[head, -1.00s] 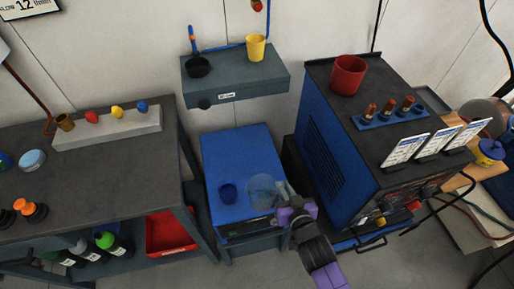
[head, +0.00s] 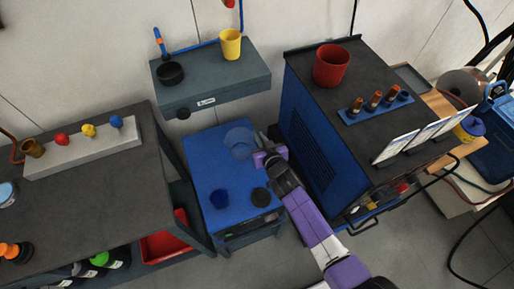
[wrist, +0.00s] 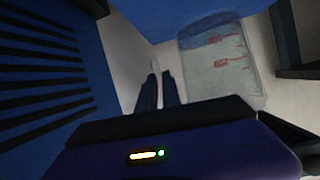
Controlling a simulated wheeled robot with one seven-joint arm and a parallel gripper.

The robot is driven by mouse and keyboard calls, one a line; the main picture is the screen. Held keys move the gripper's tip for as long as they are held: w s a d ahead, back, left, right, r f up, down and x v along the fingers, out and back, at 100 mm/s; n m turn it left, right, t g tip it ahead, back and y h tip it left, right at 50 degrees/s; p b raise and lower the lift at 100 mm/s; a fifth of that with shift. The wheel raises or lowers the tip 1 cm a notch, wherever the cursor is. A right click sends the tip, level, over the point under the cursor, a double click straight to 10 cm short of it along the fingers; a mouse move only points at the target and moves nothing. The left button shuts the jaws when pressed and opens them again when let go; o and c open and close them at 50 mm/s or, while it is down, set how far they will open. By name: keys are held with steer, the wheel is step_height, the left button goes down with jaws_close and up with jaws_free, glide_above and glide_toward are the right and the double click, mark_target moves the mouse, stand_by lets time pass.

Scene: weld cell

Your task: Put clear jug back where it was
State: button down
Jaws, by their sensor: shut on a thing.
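The clear jug (head: 240,141) is a pale see-through vessel over the back part of the blue cabinet top (head: 212,167). My gripper (head: 262,143) is at the jug's right side in the head view. In the wrist view the jug (wrist: 220,68) shows red markings on its wall, and my dark fingers (wrist: 159,90) are shut on a thin pale part, which looks like its handle. I cannot tell how far the jug's base is above the cabinet.
A blue-sided machine (head: 315,130) stands close on the right. A grey shelf (head: 235,82) with a black bowl (head: 170,73) and yellow cup (head: 230,44) is behind.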

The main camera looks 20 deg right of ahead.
steer(key=shift+f+b, duration=1.35)
steer(key=shift+f, duration=0.85)
steer(key=shift+f, duration=0.1)
steer(key=c, duration=1.5)
jaws_free()
steer(key=shift+s+r, duration=0.15)
steer(key=shift+r, duration=0.1)
steer(key=p+v, duration=0.3)
steer(key=v, duration=0.8)
steer(key=shift+s+r+p, duration=0.1)
steer(key=shift+s+p, duration=0.25)
steer(key=shift+p, duration=0.05)
